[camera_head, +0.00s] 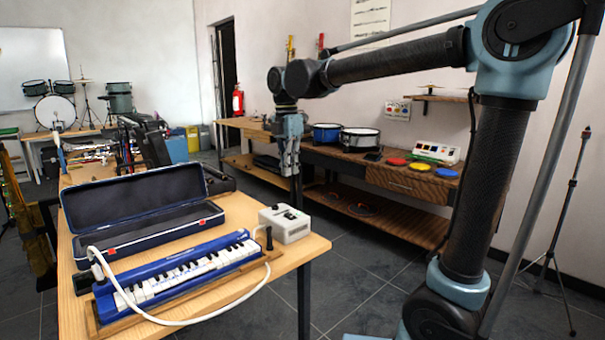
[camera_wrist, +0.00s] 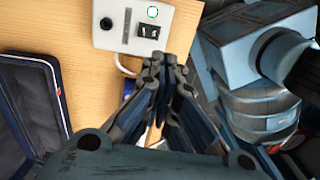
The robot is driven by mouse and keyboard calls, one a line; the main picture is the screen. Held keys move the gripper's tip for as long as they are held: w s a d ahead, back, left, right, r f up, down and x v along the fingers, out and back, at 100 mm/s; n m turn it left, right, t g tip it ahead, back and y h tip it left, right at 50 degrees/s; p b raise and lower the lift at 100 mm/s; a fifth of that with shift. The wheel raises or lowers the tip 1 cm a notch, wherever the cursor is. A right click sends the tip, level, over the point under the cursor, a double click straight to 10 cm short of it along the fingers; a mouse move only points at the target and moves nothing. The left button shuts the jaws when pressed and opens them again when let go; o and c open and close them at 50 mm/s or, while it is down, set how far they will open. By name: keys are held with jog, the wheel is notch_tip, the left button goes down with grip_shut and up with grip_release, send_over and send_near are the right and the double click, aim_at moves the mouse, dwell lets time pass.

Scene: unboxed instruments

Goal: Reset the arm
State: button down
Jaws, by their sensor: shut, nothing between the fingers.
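My gripper (camera_head: 289,172) hangs from my arm, pointing down, past the far right corner of the near wooden table (camera_head: 297,252). In the wrist view my gripper (camera_wrist: 165,72) has its fingers together with nothing between them. The fingertips appear just below a white box with a switch (camera_wrist: 132,22) in that view. The same white box (camera_head: 285,224) sits on the table's right end in the head view. My arm reaches across the right half of the head view, bent at the elbow.
A blue melodica (camera_head: 180,268) with a white hose lies at the table's front, before an open dark case (camera_head: 135,205). A workbench (camera_head: 345,160) with drums (camera_head: 360,140) and coloured discs (camera_head: 418,166) stands behind. A tripod stand (camera_head: 560,220) is at right. Floor between is clear.

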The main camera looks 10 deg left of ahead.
jog(key=s+d+f+m+t, duration=0.1)
jog(key=d+f+m, duration=0.4)
jog(key=d, duration=0.7)
jog(key=s+d+f+m, duration=0.1)
jog(key=d+f+m, duration=0.1)
jog(key=d+m, duration=0.75)
jog(key=s+d+f+m+t, duration=0.1)
jog(key=s+d+f+m, duration=0.4)
jog(key=d+f, duration=0.3)
jog(key=s+d+f+m, duration=0.6)
jog(key=d+f+m, duration=0.2)
jog(key=d+f, duration=0.1)
jog(key=shift+t+y, duration=0.3)
jog(key=shift+t, duration=0.1)
